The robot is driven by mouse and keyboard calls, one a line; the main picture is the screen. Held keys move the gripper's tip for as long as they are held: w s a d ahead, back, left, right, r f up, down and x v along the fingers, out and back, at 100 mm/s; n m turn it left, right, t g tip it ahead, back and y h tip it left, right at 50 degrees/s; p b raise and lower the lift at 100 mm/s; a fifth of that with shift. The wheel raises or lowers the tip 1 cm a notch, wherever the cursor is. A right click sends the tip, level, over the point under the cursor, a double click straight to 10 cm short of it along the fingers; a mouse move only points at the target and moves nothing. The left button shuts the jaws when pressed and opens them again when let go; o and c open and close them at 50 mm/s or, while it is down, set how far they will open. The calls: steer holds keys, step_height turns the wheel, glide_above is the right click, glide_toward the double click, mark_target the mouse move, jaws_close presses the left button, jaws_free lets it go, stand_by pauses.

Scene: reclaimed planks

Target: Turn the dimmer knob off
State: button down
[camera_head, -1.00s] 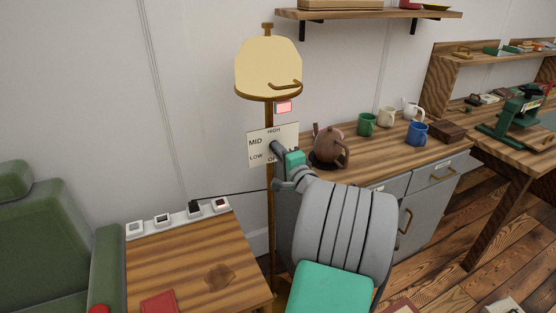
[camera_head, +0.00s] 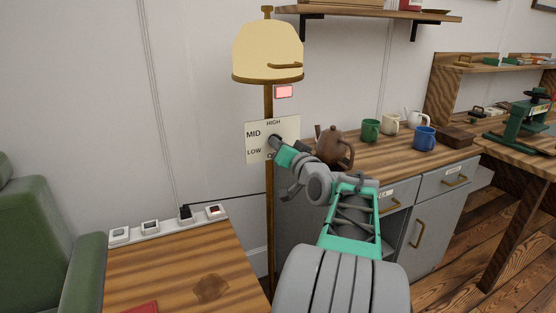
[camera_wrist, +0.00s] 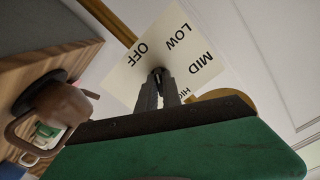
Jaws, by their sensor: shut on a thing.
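The dimmer plate (camera_head: 257,146) is a cream panel on the lamp's post, marked HIGH, MID and LOW in the head view; its lower right is hidden by my gripper. In the wrist view the plate (camera_wrist: 125,83) also shows OFF. The dimmer knob (camera_wrist: 157,72) is a small dark piece at the plate's middle, mostly covered by my fingertips, so its pointing direction cannot be read. My gripper (camera_head: 277,144) is shut on the knob, its two grey fingers (camera_wrist: 158,84) meeting around it.
A brown teapot (camera_head: 334,147) stands on the counter close beside my arm, with several mugs behind it. A wooden side table (camera_head: 180,265) with a power strip (camera_head: 168,225) is at lower left, beside a green armchair (camera_head: 40,235). A shelf (camera_head: 365,13) hangs above.

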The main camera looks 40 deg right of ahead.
steer(key=shift+f+n+b, duration=0.1)
steer(key=shift+n+b, duration=2.9)
steer(key=shift+b, duration=0.6)
steer(key=c, duration=1.5)
jaws_free()
steer(key=p+v, duration=0.1)
steer(key=v, duration=0.6)
steer(key=shift+s+a, duration=0.15)
steer(key=shift+s, duration=0.25)
